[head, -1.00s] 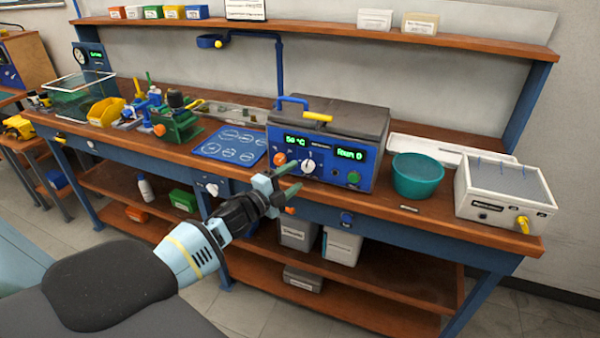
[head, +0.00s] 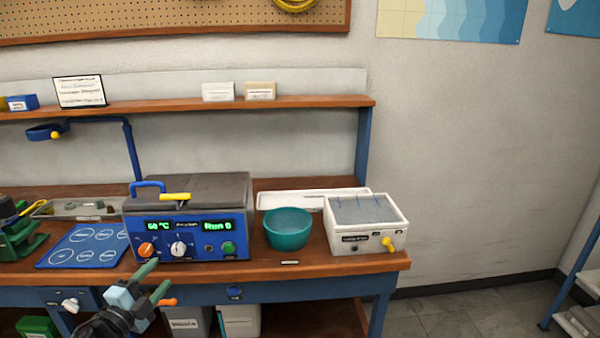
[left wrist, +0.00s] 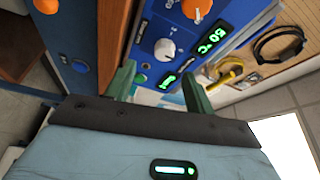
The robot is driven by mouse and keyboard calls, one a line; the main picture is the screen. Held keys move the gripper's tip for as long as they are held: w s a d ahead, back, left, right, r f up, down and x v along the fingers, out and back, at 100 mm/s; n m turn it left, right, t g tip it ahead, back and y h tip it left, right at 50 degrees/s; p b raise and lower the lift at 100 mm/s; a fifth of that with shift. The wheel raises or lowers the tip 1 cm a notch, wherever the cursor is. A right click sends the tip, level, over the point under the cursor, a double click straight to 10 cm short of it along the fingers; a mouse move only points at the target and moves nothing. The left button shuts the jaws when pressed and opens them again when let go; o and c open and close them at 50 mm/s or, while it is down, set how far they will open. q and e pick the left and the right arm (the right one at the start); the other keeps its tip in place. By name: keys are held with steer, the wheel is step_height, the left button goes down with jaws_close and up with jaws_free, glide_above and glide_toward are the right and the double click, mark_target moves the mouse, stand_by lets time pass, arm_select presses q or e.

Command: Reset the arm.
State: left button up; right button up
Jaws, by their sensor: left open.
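My left gripper (head: 154,283) is open and empty in the head view, at the bench's front edge, low in front of the blue machine. Its green fingers also show in the left wrist view (left wrist: 158,88), apart, with the machine's panel beyond them. The panel shows tilted in the left wrist view (left wrist: 178,33). My right gripper is not in view.
A teal bowl (head: 288,230) and a white box with a yellow tap (head: 366,238) stand right of the machine. A blue mat with circles (head: 86,246) lies left of it. A shelf (head: 300,102) runs above. Open floor (head: 460,312) lies to the right.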

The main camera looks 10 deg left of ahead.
arm_select(q)
steer(key=s+d+f+n+g+y+p, duration=0.1)
steer(key=s+d+f+n+g, duration=0.1)
steer(key=s+d+f+n, duration=0.4)
steer(key=s+d+f+n+g, duration=0.15)
steer(key=s+d+f, duration=0.25)
steer(key=s+f, duration=0.55)
steer(key=s+d+f+n+g, duration=0.2)
steer(key=s+d, duration=0.1)
steer(key=s, duration=0.4)
steer(key=s+d+f+n+g+p, duration=0.1)
steer(key=s+d+f+n+g, duration=0.1)
steer(key=s, duration=0.6)
steer(key=s+d+f+n+g, duration=0.2)
steer(key=s+d+f+n, duration=0.1)
steer(key=s+d, duration=0.3)
steer(key=shift+s+d+f+n, duration=0.2)
steer(key=shift+s+f+n, duration=0.25)
steer(key=shift+s, duration=0.8)
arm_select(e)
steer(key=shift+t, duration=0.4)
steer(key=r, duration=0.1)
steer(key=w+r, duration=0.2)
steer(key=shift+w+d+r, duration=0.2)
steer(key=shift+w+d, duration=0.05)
